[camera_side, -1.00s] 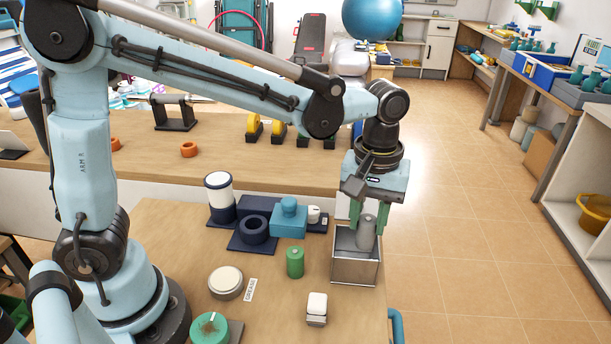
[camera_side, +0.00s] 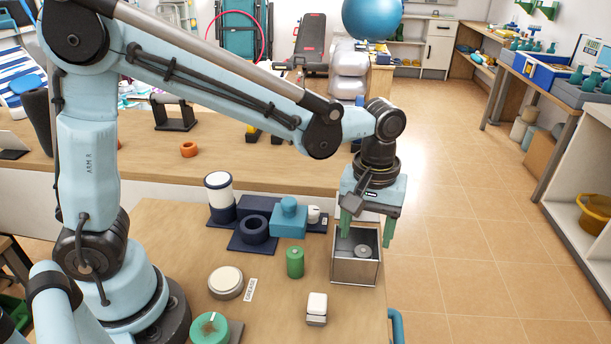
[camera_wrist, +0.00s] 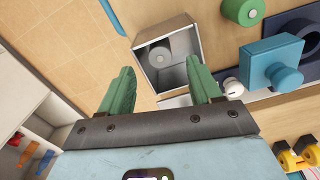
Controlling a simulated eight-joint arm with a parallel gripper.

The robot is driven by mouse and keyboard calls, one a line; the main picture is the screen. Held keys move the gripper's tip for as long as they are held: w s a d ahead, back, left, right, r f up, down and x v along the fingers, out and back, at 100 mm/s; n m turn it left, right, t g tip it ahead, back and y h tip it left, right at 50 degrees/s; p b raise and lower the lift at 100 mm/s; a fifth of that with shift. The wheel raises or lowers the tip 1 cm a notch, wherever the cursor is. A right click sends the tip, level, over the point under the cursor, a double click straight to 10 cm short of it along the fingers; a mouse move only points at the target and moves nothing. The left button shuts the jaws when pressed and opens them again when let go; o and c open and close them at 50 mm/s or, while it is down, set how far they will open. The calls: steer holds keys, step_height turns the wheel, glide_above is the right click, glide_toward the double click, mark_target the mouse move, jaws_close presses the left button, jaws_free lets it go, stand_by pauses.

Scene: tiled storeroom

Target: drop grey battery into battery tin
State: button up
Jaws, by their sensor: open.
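The grey battery (camera_side: 362,250) is inside the battery tin (camera_side: 355,272), a square open metal box near the right edge of the table. Only the battery's top shows above the tin's front wall in the side view. The wrist view shows the battery (camera_wrist: 159,54) within the tin (camera_wrist: 178,22), near its inner wall. My gripper (camera_side: 367,235) is above the tin with its green fingers spread apart and nothing between them. In the wrist view the open fingers (camera_wrist: 160,85) are apart from the battery.
A green battery (camera_side: 295,262) stands left of the tin. A white block (camera_side: 317,308) is in front. A round pale-topped disc (camera_side: 226,281) lies further left. A blue block (camera_side: 289,220) and dark fixtures stand behind. Open floor lies to the right.

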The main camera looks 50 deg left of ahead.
steer(key=shift+r, duration=0.1)
step_height(320, 180, up, 12)
stand_by(0.6)
steer(key=s+a+f+m+t, duration=0.2)
steer(key=a, duration=0.2)
steer(key=s+a+f+m+t, duration=0.2)
steer(key=a, duration=0.2)
steer(key=s+a+f+m+t, duration=0.2)
steer(key=s+a, duration=0.1)
steer(key=a, duration=0.1)
steer(key=shift+s+a+f+t, duration=0.1)
steer(key=shift+a+f+t, duration=0.1)
steer(key=shift+f+t, duration=0.15)
steer(key=shift+s+a+f+m+t, duration=0.25)
steer(key=shift+a+f+m, duration=0.05)
steer(key=shift+f+m, duration=0.1)
steer(key=shift+r, duration=0.1)
stand_by(0.3)
